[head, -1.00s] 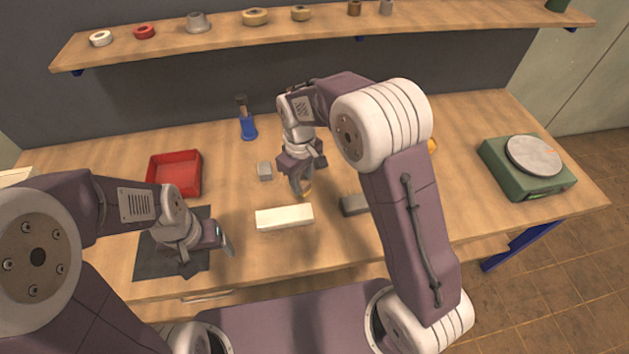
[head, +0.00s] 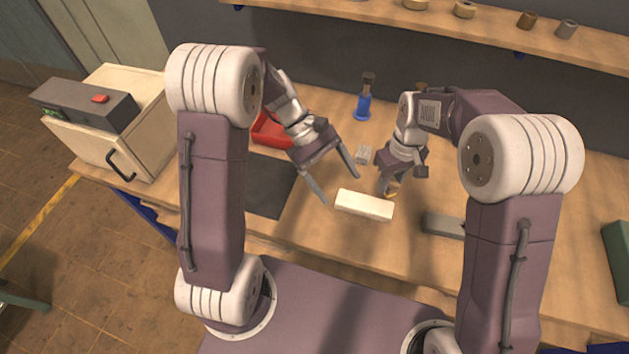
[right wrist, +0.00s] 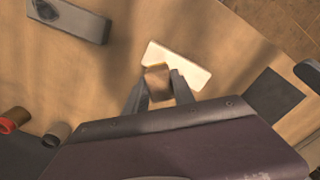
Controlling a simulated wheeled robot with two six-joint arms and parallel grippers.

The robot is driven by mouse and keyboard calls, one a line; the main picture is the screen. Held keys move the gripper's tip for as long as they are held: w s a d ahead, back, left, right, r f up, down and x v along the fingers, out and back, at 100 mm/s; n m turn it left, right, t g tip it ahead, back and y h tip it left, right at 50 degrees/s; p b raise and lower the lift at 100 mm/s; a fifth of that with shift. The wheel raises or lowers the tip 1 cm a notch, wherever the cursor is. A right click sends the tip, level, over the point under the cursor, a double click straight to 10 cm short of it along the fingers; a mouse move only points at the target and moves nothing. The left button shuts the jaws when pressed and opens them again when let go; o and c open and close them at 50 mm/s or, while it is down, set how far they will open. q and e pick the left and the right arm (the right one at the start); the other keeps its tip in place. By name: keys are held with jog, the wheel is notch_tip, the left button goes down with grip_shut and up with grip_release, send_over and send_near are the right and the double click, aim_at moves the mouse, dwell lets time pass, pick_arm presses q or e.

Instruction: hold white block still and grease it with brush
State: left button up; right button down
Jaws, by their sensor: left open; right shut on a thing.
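The white block (head: 364,206) lies on the workbench, in front of both grippers. It also shows in the right wrist view (right wrist: 190,66), partly hidden behind my right gripper's fingers and what they hold. My left gripper (head: 340,190) is open, its fingers spread at the block's left end and far side; I cannot tell whether they touch it. My right gripper (head: 388,186) is just beyond the block's right end. In the right wrist view its fingers are shut on a small tan-brown piece, seemingly the brush (right wrist: 157,78), close to the block.
A blue bottle (head: 362,106) stands farther back. A red tray (head: 268,133) and dark mat (head: 268,188) are left. A cabinet (head: 120,135) stands at the far left.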

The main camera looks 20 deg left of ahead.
pick_arm(q)
jog(key=w+a+f+n+h, duration=0.2)
jog(key=w+f+n+h, duration=0.1)
jog(key=w, duration=0.3)
jog(key=n+t+h, duration=0.3)
jog(key=n, duration=0.2)
send_near(340, 196)
jog(key=shift+w+d+f, duration=0.1)
jog(key=shift+w+d, duration=0.1)
jog(key=shift+d, duration=0.25)
jog(key=shift+a, duration=0.15)
jog(key=x, duration=1.2)
jog(key=shift+s+f, duration=0.1)
jog(key=shift+s, duration=0.1)
grip_shut()
